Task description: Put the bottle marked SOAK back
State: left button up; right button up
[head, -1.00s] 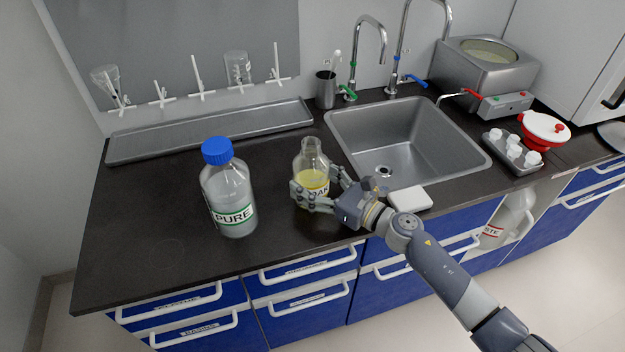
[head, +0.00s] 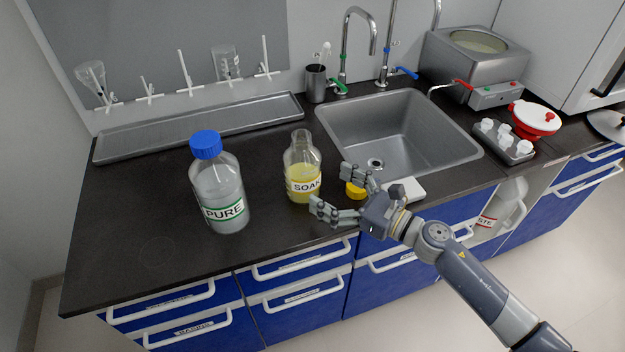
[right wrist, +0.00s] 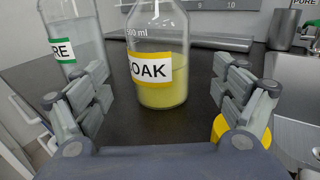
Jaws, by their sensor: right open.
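The bottle marked SOAK (head: 303,170) stands upright on the dark worktop, left of the sink. It is clear glass with yellow liquid, a yellow-edged label and no cap on its mouth. My right gripper (head: 334,192) is open just to the right of it and apart from it. In the right wrist view the SOAK bottle (right wrist: 158,85) stands upright ahead, between the spread fingers (right wrist: 160,108). A yellow cap (head: 355,190) lies on the worktop behind the right gripper's palm; it also shows in the right wrist view (right wrist: 240,130). My left gripper is not in view.
A blue-capped PURE bottle (head: 217,190) stands left of the SOAK bottle. A long metal tray (head: 200,128) lies along the wall below a peg rack. The sink (head: 400,130) is behind right, with a white pad (head: 408,190) before it.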

jog(key=v, duration=0.3)
jog(key=shift+s+d+f+b, duration=0.1)
jog(key=shift+s+d+b, duration=0.2)
jog(key=shift+b, duration=0.1)
jog(key=shift+s+d, duration=0.2)
